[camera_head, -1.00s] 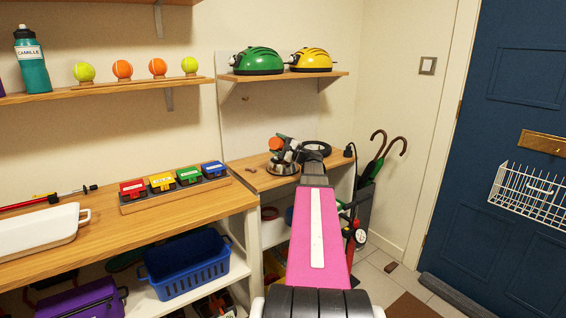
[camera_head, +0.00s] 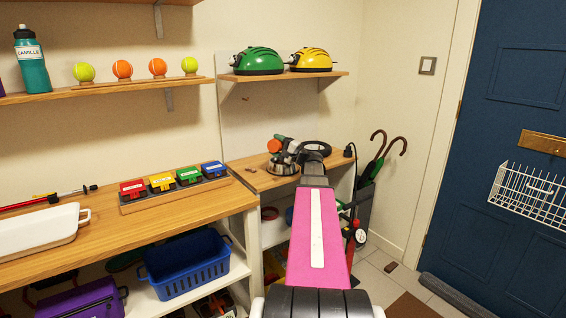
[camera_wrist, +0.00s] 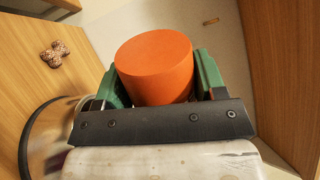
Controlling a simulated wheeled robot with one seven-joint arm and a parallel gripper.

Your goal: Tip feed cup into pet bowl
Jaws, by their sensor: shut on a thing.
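The orange feed cup (camera_wrist: 154,66) is held between the green finger pads of my gripper (camera_wrist: 158,84), which is shut on it. In the head view the cup (camera_head: 275,146) shows small and tilted above the pet bowl, with my gripper (camera_head: 287,144) at its right. The metal pet bowl (camera_head: 281,168) stands on the wooden top at the back. Its curved rim (camera_wrist: 30,133) shows at the lower left of the wrist view, partly hidden by my gripper. The cup's opening and contents cannot be made out.
A small brown speckled piece (camera_wrist: 55,55) lies on the wood beyond the bowl. Umbrellas (camera_head: 378,155) stand at the right.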

